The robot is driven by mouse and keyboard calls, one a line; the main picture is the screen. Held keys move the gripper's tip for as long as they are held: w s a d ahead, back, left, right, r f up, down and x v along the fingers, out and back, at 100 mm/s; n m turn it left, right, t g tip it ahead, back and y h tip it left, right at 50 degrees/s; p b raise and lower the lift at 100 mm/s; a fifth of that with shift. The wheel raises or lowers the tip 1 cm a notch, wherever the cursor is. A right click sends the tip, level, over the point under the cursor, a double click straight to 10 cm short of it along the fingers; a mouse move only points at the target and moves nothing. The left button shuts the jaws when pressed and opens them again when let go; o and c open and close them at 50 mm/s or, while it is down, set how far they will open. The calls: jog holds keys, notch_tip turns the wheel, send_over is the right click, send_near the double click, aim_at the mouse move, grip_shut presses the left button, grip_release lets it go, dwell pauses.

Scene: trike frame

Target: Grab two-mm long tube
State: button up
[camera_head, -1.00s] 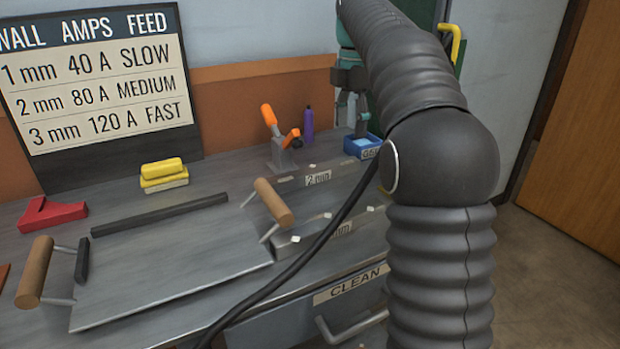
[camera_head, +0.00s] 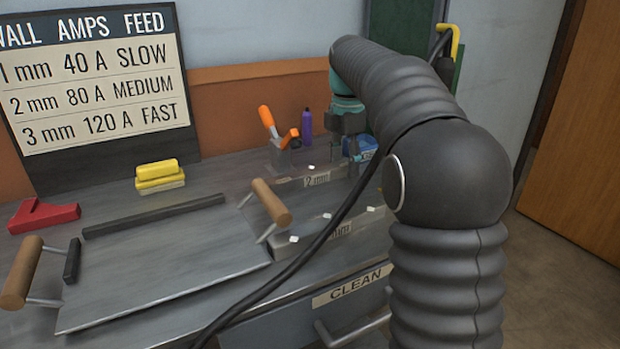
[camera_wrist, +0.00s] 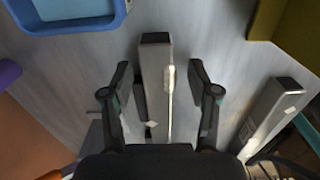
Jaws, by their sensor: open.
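The 2 mm tube (camera_head: 288,184) is a grey square tube with a "2 mm" label, lying on the metal bench. My gripper (camera_head: 354,158) is over its right end in the head view, partly hidden behind my arm and the cable. In the wrist view, my gripper (camera_wrist: 158,72) is open, with one finger on each side of a grey tube (camera_wrist: 155,92) that appears to be the same one. Gaps show between the fingers and the tube. The tube's near end is hidden by the gripper body.
A second tube (camera_head: 312,237), its label partly covered by the black cable (camera_head: 300,258), lies nearer the front edge; it also shows in the wrist view (camera_wrist: 268,118). A blue box (camera_wrist: 70,22), an orange-handled clamp (camera_head: 280,155) and a purple bottle (camera_head: 306,127) stand close by.

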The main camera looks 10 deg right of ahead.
jog(key=shift+c, duration=0.2)
grip_shut()
jog(key=shift+r, duration=0.1)
